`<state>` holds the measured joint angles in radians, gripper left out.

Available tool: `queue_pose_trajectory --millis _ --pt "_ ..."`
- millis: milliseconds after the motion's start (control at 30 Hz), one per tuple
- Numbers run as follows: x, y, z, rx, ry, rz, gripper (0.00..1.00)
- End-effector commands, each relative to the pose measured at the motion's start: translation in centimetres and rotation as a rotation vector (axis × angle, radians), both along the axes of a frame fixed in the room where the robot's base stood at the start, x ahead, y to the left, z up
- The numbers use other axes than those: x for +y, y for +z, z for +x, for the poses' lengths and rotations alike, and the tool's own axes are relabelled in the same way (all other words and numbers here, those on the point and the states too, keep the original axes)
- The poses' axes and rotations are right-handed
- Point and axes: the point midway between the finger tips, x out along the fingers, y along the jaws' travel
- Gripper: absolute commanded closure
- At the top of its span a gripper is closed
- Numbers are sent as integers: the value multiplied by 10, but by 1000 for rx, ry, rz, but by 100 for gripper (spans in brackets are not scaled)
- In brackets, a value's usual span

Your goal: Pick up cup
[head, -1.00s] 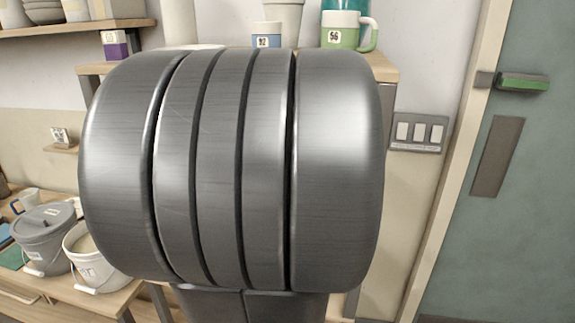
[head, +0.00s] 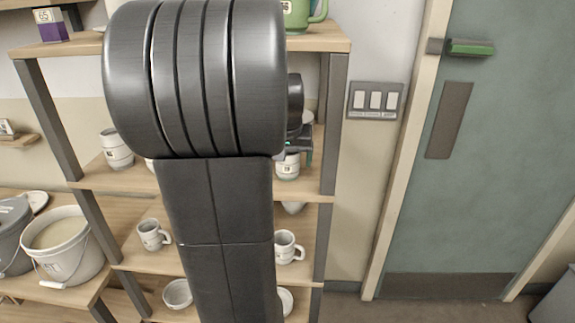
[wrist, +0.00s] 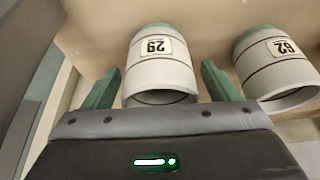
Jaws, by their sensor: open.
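In the wrist view, a white cup (wrist: 160,62) with a thin dark band and a number label lies between the two green fingers of my gripper (wrist: 160,82). The fingers are open on either side of it, and I cannot tell whether either one touches it. A similar white labelled cup (wrist: 277,66) is to the right, outside the fingers. In the head view, my arm hides most of the gripper (head: 297,145); a white labelled cup (head: 287,166) shows just below it on a middle shelf.
White mugs (head: 152,235) (head: 287,248) stand on the shelf below. Another labelled cup (head: 116,150) is at the left of the middle shelf. A green mug (head: 302,14) is on the top shelf. A shelf post (head: 330,125) is close at the right. Buckets (head: 66,250) stand at left.

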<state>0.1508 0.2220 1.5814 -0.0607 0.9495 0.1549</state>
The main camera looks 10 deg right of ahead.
Motion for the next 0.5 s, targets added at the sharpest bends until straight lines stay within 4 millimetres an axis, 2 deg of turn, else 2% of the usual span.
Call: queue_pose_trajectory --millis 33,200,300,500 --pt "0 0 0 0 0 0 23" --pt "0 0 0 0 0 0 56" --pt "0 1 0 -1 0 0 72" --pt "0 1 0 -1 0 0 72"
